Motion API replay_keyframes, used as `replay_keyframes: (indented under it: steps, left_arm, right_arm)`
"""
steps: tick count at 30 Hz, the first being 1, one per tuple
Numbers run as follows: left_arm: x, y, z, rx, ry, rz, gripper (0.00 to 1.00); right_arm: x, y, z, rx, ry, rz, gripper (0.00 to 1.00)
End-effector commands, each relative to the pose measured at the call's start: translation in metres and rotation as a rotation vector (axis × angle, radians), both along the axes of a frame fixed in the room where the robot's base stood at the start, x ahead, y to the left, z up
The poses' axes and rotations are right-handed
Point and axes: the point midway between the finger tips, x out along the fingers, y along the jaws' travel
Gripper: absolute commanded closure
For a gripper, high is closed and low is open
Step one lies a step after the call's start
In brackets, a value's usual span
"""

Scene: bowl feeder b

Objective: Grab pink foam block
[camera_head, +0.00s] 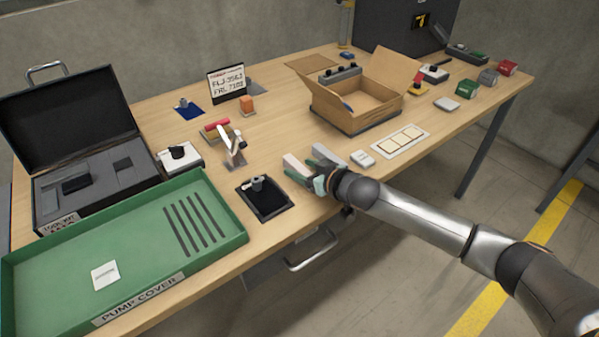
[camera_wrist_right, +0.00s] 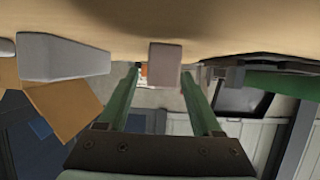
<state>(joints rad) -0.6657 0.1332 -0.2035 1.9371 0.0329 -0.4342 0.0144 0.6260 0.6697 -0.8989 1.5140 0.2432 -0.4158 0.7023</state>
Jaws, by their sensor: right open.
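A dull pinkish-grey block (camera_wrist_right: 165,65) shows in the right wrist view, ahead of and between my two green fingers. It looks like the pink foam block, though its colour is dark in shade. In the wrist view, the right gripper (camera_wrist_right: 160,90) shows a gap between the fingers and no contact with the block. My left gripper is not in view.
An open cardboard box (camera_head: 385,105) stands behind the hand. A small pale box (camera_head: 362,158) lies right of it. A black tray (camera_head: 264,199) and a white stand (camera_head: 234,150) are left. A green pump cover tray (camera_head: 60,268) fills the front left.

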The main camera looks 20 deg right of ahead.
Motion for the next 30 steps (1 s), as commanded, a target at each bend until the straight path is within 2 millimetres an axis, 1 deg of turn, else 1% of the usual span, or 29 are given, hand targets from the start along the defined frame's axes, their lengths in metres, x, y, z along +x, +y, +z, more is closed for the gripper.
replay_keyframes:
  steps: [1,5,12,13,30]
  left_arm:
    - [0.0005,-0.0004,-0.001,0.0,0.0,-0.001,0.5]
    - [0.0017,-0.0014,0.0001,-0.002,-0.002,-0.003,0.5]
    - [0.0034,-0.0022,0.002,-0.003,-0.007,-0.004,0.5]
    - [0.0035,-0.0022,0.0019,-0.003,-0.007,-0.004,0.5]
    - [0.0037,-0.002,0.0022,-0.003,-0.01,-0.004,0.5]
  right_arm:
    - [0.0053,0.0021,-0.0022,0.0,-0.001,0.0,0.34]
    - [0.0118,0.0046,-0.005,-0.001,-0.001,0.0,0.34]
    - [0.0125,0.0048,-0.0056,-0.001,0.0,0.0,0.34]
    - [0.0124,0.0047,-0.0057,-0.001,0.0,0.0,0.35]
    - [0.0122,0.0044,-0.0057,0.0,0.001,0.0,0.99]
